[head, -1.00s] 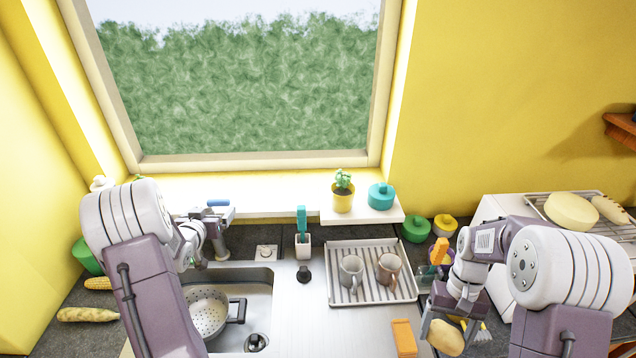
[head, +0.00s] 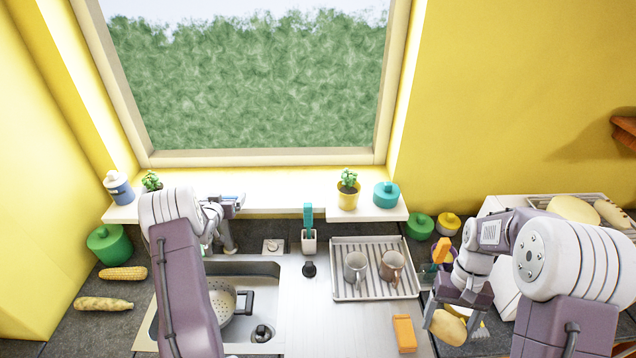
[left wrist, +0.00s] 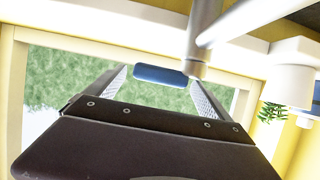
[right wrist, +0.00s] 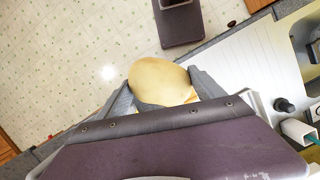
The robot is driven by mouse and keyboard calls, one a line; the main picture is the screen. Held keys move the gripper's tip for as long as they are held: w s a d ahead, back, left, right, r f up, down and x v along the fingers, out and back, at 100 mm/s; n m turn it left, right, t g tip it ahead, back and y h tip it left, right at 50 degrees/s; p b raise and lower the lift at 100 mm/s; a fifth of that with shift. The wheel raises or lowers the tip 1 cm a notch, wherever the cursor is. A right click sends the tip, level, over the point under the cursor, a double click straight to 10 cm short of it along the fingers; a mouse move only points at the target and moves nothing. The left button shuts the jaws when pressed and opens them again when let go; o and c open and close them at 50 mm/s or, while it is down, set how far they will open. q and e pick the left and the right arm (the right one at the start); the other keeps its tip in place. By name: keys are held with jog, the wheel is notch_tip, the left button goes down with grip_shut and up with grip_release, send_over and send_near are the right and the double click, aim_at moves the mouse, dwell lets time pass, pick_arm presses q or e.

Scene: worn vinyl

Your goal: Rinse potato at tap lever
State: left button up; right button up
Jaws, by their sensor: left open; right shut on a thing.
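The potato (head: 448,326) is tan and oval. My right gripper (head: 452,312) is shut on it and holds it right of the metal counter; in the right wrist view the potato (right wrist: 158,82) sits between the fingers. The tap (head: 226,236) stands behind the sink (head: 268,300), and its lever has a blue handle (head: 231,198). My left gripper (head: 218,204) is open at the lever, partly hidden by my arm. In the left wrist view the blue handle (left wrist: 160,75) lies between the spread fingers; I cannot tell whether they touch it.
A colander (head: 226,300) is in the sink, partly behind my left arm. A drying rack (head: 345,290) with two mugs stands right of the sink. An orange sponge (head: 404,334) lies on the counter. A corn cob (head: 123,273) lies at left.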

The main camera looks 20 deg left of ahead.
aim_at(440, 337)
pick_arm(q)
jog(key=shift+w+a+f, duration=0.1)
jog(key=shift+w+f, duration=0.1)
jog(key=shift+w, duration=0.2)
pick_arm(e)
jog(key=shift+s+r, duration=0.1)
jog(key=shift+r, duration=0.1)
pick_arm(q)
jog(key=shift+c, duration=0.3)
grip_shut()
jog(key=n+y+b, duration=0.1)
jog(key=b, duration=0.2)
jog(key=w+n+g+y+b, duration=0.1)
jog(key=b, duration=0.3)
jog(key=shift+a+f+b, duration=0.1)
jog(key=shift+f+b, duration=0.2)
jog(key=shift+f, duration=0.05)
jog(key=shift+a+r+n+g+y+b, duration=0.15)
jog(key=shift+r+n+g+y+b, duration=0.2)
jog(key=shift+n+y+b, duration=0.3)
pick_arm(e)
notch_tip(440, 337, down, 9)
pick_arm(q)
jog(key=shift+r, duration=0.1)
pick_arm(e)
jog(key=shift+r, duration=0.15)
pick_arm(q)
jog(key=shift+o, duration=0.3)
grip_release()
